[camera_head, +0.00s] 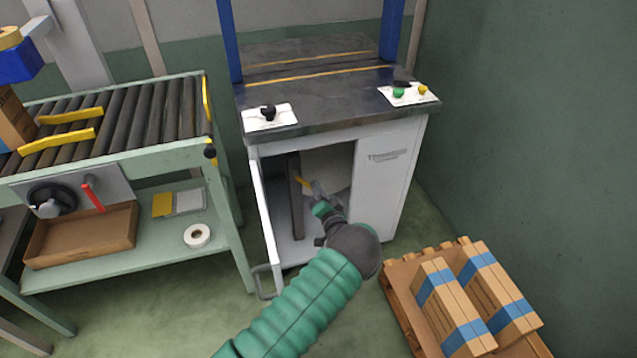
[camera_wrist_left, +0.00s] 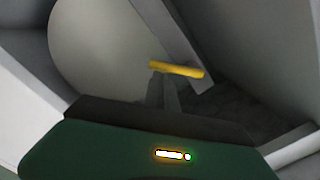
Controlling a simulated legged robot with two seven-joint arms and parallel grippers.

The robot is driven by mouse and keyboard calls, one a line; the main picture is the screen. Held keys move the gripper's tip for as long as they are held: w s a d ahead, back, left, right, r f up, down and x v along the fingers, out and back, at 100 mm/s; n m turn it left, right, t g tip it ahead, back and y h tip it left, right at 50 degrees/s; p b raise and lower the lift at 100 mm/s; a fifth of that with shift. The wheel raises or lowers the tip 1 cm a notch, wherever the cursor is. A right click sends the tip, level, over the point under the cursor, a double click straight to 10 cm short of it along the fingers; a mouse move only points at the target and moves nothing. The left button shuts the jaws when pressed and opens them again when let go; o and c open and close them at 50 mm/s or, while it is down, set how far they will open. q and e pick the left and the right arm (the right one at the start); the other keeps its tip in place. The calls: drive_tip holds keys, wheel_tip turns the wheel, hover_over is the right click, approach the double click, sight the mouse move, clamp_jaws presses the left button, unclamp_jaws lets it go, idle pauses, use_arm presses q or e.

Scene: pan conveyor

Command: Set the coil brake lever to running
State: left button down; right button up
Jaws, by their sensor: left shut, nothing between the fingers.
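The coil brake lever, a short yellow bar (camera_head: 302,183), is inside the open cabinet of the strapping machine, beside a dark upright post (camera_head: 296,200). In the left wrist view the yellow lever (camera_wrist_left: 178,69) lies almost level, its right end slightly lower. My left gripper (camera_head: 316,187) reaches into the cabinet, shut and empty. Its fingertips (camera_wrist_left: 163,77) are right at the lever's left half; I cannot tell whether they touch it. A large pale round coil (camera_wrist_left: 100,55) fills the upper left of the wrist view. My right gripper is not in view.
The cabinet door (camera_head: 264,220) stands open on the left. A roller conveyor (camera_head: 130,110) with a lower shelf is left of the machine. A pallet (camera_head: 400,300) with strapped boxes (camera_head: 455,310) stands at the lower right. Control plates (camera_head: 255,124) sit on the machine top.

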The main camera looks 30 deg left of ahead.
use_arm(q)
drive_tip(key=f+m, duration=0.1)
drive_tip(key=m, duration=0.1)
drive_tip(key=s+a+m, duration=0.1)
drive_tip(key=m, duration=0.1)
drive_tip(key=s+a+f+m, duration=0.1)
drive_tip(key=m, duration=0.1)
drive_tip(key=shift+s+f+m, duration=0.15)
drive_tip(key=shift+f+m, duration=0.2)
drive_tip(key=shift+m, duration=0.05)
idle(0.5)
drive_tip(key=shift+s, duration=0.1)
drive_tip(key=p+v, duration=0.6)
drive_tip(key=v, duration=1)
drive_tip(key=shift+s+d+f, duration=0.15)
drive_tip(key=shift+d+f, duration=0.25)
drive_tip(key=shift+f, duration=0.05)
